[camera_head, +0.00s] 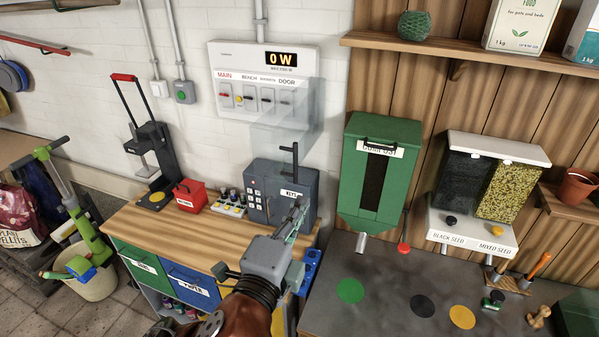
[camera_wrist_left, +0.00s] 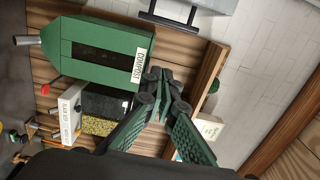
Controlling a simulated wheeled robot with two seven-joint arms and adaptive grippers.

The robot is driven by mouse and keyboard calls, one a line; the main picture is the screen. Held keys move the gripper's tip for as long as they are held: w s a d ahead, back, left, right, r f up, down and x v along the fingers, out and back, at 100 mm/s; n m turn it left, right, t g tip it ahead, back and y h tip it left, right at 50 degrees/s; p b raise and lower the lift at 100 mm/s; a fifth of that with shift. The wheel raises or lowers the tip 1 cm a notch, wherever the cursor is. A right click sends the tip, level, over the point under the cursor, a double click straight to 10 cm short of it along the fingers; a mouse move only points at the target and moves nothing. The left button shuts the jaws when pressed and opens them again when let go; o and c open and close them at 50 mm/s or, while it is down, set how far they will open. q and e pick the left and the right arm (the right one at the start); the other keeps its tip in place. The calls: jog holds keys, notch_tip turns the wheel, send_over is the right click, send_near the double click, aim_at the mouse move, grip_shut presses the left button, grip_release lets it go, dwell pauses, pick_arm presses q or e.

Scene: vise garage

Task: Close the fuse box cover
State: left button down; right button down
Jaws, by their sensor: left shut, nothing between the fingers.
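The white fuse box (camera_head: 232,83) is on the brick wall in the head view, with a lit "0 W" display and a row of labelled switches. Its clear cover (camera_head: 292,136) stands open, jutting out below and to the right of the switches. My left gripper (camera_head: 300,207) is shut and empty, in front of the grey keys box and below the cover, apart from it. Its closed green-and-black fingers also show in the wrist view (camera_wrist_left: 163,80). I cannot make out the cover in the wrist view. My right gripper is not in view.
The grey keys box (camera_head: 265,176) with a black handle stands on the wooden bench (camera_head: 160,226). A green compost dispenser (camera_head: 402,163) and seed dispensers (camera_head: 513,149) are to the right. A wall shelf (camera_head: 460,48) is above them. A red box (camera_head: 190,196) sits left.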

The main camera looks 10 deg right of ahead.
pick_arm(q)
jog(key=w+d+p, duration=0.1)
jog(key=w+d, duration=0.1)
jog(key=w, duration=0.9)
jog(key=shift+d, duration=0.4)
jog(key=shift+w+a+r, duration=0.1)
jog(key=shift+a, duration=0.1)
